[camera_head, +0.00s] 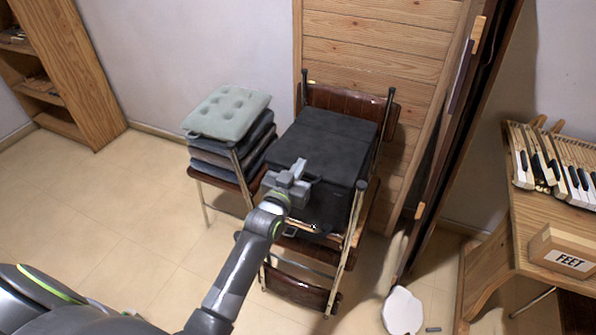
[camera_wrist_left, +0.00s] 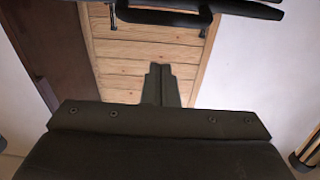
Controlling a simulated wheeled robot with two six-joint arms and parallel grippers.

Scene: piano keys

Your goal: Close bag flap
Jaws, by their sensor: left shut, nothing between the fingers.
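A black bag (camera_head: 325,140) lies on a metal-framed chair with brown parts, in the middle of the head view. Its broad, dark top looks flat, and I cannot tell the flap apart from the body. My left gripper (camera_head: 297,168) is at the bag's near left edge and covers part of it. I cannot tell whether it touches the bag. In the left wrist view its fingers (camera_wrist_left: 162,84) are together with nothing between them. My right gripper is not in view.
A pile of cushions (camera_head: 228,112) is on a chair just left of the bag. A wooden panel (camera_head: 385,40) stands behind. A table with piano keys (camera_head: 560,165) and a box marked FEET (camera_head: 565,255) is at the right. The floor (camera_head: 90,200) at left is clear.

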